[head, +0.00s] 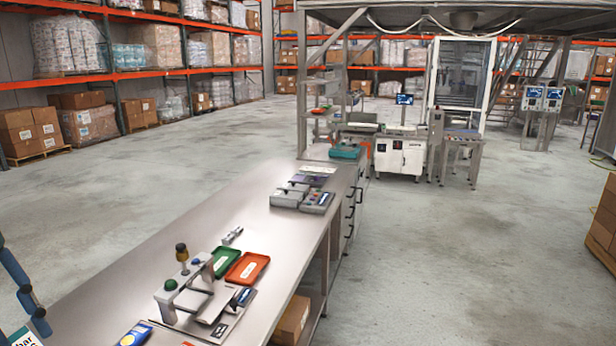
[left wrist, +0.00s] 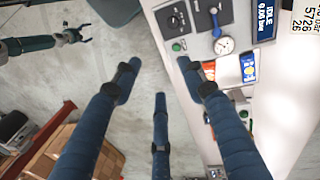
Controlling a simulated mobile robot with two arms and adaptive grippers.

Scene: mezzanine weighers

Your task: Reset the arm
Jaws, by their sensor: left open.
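My left gripper (left wrist: 160,80) has three blue fingers standing well apart in the left wrist view, with nothing between them. Pale floor and the bench edge show beyond the fingertips. In the head view only part of this gripper (head: 30,300) shows, at the left edge beside the near end of the bench (head: 130,280). A dark arm ending in a small gripper (left wrist: 78,36), apparently my right one, shows at the upper left of the left wrist view, over the floor. It is too small to judge its fingers. The head view does not show it.
On the bench stand a metal fixture with knobs (head: 182,282), a green tray (head: 227,262) and a red tray (head: 247,267). A panel with a gauge (left wrist: 223,45) lies near the fingers. Brown cartons (left wrist: 75,150) are at lower left.

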